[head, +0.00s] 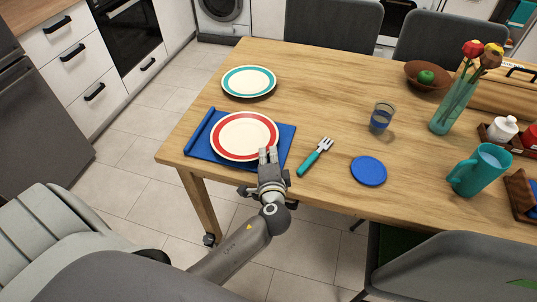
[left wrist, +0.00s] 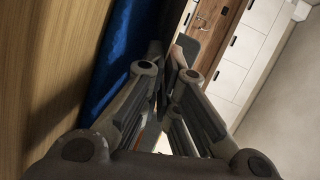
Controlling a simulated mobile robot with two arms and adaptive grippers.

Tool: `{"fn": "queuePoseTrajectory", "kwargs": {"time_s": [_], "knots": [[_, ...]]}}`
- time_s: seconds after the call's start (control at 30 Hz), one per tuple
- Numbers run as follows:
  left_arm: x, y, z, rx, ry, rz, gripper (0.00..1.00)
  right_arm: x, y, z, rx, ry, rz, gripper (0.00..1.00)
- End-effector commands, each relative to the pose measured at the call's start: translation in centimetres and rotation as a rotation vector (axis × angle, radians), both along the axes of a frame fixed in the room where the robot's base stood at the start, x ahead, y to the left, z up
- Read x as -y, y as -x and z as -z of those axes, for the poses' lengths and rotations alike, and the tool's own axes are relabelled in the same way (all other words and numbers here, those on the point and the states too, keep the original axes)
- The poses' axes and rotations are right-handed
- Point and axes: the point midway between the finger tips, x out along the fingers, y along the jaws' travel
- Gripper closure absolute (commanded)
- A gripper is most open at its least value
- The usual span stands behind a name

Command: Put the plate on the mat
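A cream plate with a red rim and red inner ring (head: 244,134) lies on the blue mat (head: 205,147). The mat is at the table's front left; its left edge is rolled up. A second plate, white with a teal rim (head: 249,81), lies on bare wood behind it. My left gripper (head: 268,156) is at the red-rimmed plate's front right edge, over the mat; I cannot tell whether it touches the plate. Its fingers are drawn together in the left wrist view (left wrist: 170,62), with no plate visible between them. The mat shows there as a blue strip (left wrist: 122,50). My right gripper is out of view.
A teal-handled fork (head: 315,157) and a blue coaster (head: 368,171) lie right of the mat. A glass (head: 381,117), a teal mug (head: 479,170), a flower vase (head: 454,104) and a bowl (head: 428,77) stand farther right.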

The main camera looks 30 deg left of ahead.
Motion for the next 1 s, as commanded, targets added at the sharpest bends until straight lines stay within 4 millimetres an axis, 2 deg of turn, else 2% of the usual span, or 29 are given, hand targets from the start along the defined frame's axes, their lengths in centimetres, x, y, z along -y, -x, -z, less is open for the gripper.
{"fn": "queuePoseTrajectory", "kwargs": {"time_s": [0.3,0.43,0.83,1.0], "knots": [[0.0,0.0,0.3,0.003,-0.002,0.001,1.0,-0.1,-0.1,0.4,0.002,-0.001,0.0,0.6],[0.0,0.0,0.3,0.0,0.0,0.0,0.86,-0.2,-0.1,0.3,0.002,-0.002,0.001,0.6],[0.0,0.0,-0.3,-0.001,-0.001,0.0,0.86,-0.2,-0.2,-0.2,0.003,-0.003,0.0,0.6],[1.6,2.3,-0.5,-0.002,0.003,0.001,0.86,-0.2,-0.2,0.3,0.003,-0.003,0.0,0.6]]}}
